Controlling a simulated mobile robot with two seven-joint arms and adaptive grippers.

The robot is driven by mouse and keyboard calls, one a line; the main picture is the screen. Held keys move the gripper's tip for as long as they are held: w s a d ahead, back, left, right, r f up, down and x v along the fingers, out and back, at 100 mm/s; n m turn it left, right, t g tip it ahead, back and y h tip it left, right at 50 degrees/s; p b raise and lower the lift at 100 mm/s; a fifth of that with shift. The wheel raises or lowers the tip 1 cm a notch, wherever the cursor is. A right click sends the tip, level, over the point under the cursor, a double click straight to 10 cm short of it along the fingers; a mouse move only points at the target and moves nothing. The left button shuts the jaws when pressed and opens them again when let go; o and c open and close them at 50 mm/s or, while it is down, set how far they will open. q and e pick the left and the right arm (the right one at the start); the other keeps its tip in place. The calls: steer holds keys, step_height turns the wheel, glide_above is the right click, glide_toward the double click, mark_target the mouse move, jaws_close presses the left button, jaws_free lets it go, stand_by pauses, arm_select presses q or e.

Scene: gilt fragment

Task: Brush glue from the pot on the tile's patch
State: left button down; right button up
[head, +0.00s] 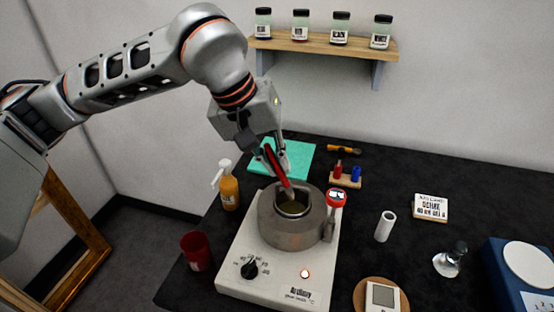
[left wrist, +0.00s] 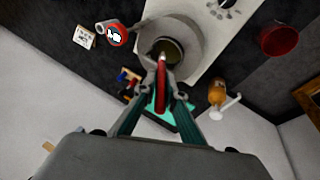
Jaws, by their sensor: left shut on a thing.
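My left gripper (head: 280,163) is shut on a red-handled brush (head: 271,160) and holds it steeply tilted, tip down, over the glue pot (head: 293,208). The brush (left wrist: 161,88) also shows in the left wrist view between the fingers. Its lower end is at the pot's mouth; I cannot tell whether the tip touches the glue. The pot is a metal cup with dark yellowish contents, set in a thick grey ring (head: 282,232) on a white heater (head: 262,272) with a knob and a lit lamp. I cannot make out the tile or its patch. My right gripper is not in view.
A teal mat (head: 298,158) lies behind the pot. An amber pump bottle (head: 229,190) and a red cup (head: 196,251) stand left. A red-topped object (head: 337,198) stands close beside the ring. A white cylinder (head: 385,226), a card (head: 430,207) and a blue scale (head: 510,275) are right.

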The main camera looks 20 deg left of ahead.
arm_select(q)
steer(key=shift+f+b, duration=1.8)
steer(key=shift+f, duration=1.1)
steer(key=shift+s+f+b, duration=0.1)
steer(key=shift+f+b, duration=0.3)
steer(key=shift+f, duration=0.25)
steer(key=shift+r+p, duration=1.3)
steer(key=shift+r, duration=0.8)
steer(key=shift+r+p, duration=0.95)
steer(key=shift+r, duration=0.6)
steer(key=shift+f, duration=0.1)
